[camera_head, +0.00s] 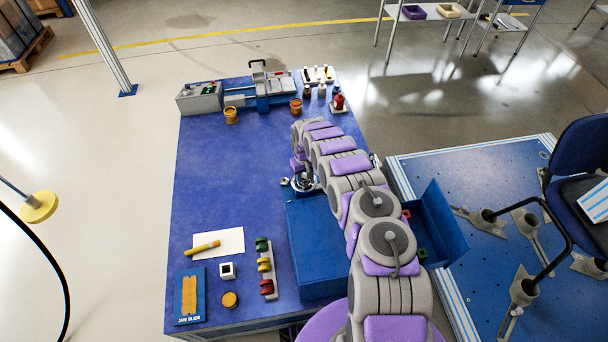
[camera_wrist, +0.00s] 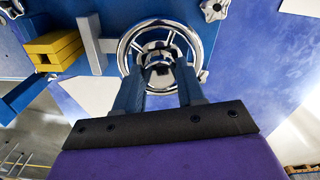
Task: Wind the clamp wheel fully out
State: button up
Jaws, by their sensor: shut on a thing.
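The clamp wheel (camera_wrist: 124,48) is a chrome handwheel with spokes, mounted at a blue fixture (camera_wrist: 88,12). In the wrist view my gripper (camera_wrist: 159,68) reaches into it with two dark blue fingers. The fingers are shut on the wheel around its hub, which they partly hide. In the head view the wheel (camera_head: 304,184) shows at the far edge of a blue box (camera_head: 318,245), partly under the end of my arm. My fingers are hidden there. The wheel's thread and how far it is wound cannot be seen.
A yellow block (camera_wrist: 52,50) and a grey bar (camera_wrist: 92,45) sit left of the wheel in the wrist view. An open blue bin (camera_head: 440,220) stands right of my arm. The left middle of the blue table (camera_head: 225,170) is clear.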

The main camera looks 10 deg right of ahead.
aim_at(304, 177)
jog(key=shift+n, duration=0.3)
jog(key=o, duration=1.1)
jog(key=shift+c, duration=0.2)
notch_tip(304, 177, up, 17)
jog(key=p, duration=0.2)
jog(key=shift+p, duration=0.4)
jog(key=shift+w+r, duration=0.1)
